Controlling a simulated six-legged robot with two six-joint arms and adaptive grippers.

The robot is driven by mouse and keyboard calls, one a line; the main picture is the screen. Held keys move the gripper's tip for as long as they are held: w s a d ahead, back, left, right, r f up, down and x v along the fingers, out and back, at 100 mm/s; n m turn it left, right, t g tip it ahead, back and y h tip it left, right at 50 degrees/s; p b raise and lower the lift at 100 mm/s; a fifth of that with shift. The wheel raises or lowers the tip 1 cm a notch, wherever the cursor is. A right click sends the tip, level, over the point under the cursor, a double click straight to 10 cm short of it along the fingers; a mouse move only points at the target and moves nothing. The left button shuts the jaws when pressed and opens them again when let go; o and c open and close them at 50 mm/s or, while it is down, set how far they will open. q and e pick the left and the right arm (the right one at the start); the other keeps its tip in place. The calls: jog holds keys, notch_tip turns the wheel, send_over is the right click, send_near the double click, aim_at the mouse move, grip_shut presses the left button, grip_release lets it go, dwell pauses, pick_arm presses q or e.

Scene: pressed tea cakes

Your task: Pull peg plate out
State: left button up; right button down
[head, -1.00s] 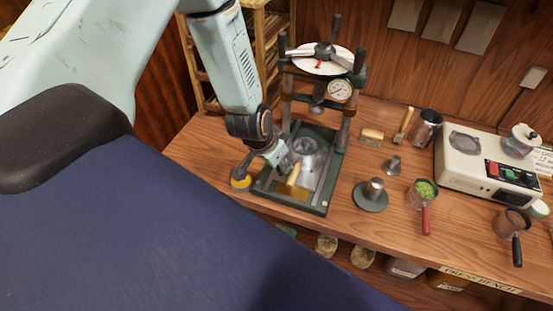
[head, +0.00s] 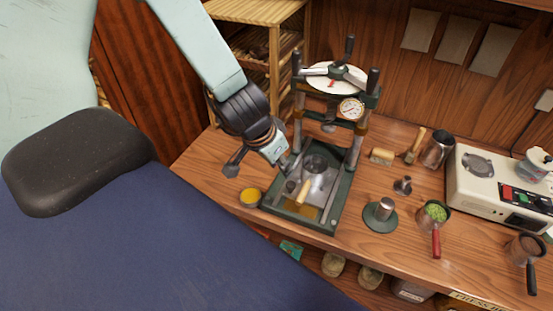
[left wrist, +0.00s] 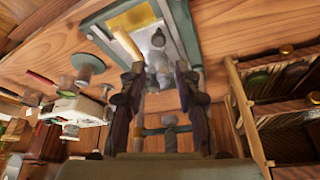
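The press (head: 325,150) stands on the bench with a green-framed bed at its foot. In the bed lies a pale metal plate (head: 318,184) with a light wooden handle (head: 303,192) and a round metal cup-like part (head: 315,164); I cannot tell for sure which part is the peg plate. My left gripper (head: 262,168) hangs at the bed's left side, above it. In the left wrist view its fingers (left wrist: 160,82) are apart and empty, with the wooden handle (left wrist: 127,45) and metal part (left wrist: 158,58) beyond them. My right gripper is not in view.
Right of the press are a green disc with a metal peg (head: 381,214), a green-filled pan (head: 435,213), a brush (head: 382,156) and a white appliance (head: 490,187). A wooden shelf (head: 262,12) stands behind left.

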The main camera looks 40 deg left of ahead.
pick_arm(q)
jog(key=shift+v, duration=1.05)
jog(key=shift+s, duration=0.1)
jog(key=f+n+b, duration=0.2)
jog(key=f, duration=0.1)
jog(key=s+f+n+y+b, duration=0.1)
jog(key=f+n+b, duration=0.1)
jog(key=f, duration=0.2)
jog(key=s+f+n+b, duration=0.1)
jog(key=f+n+b, duration=0.1)
jog(key=f, duration=0.1)
jog(key=shift+s+d+f+t, duration=0.15)
jog(key=shift+s+d+t, duration=0.1)
jog(key=shift+t, duration=0.05)
jog(key=s+d+f+m+g+b, duration=0.2)
jog(key=s+f+b, duration=0.4)
jog(key=s+f, duration=0.4)
jog(key=s+d+f+m+g+b, duration=0.1)
jog(key=s+d+f+g+b, duration=0.2)
jog(key=s+f+b, duration=0.4)
jog(key=s+d+f, duration=0.1)
jog(key=s+f, duration=0.2)
jog(key=f, duration=0.5)
jog(key=shift+s+d+f+m, duration=0.3)
jog(key=shift+s+f+m, duration=0.1)
jog(key=shift+w, duration=0.1)
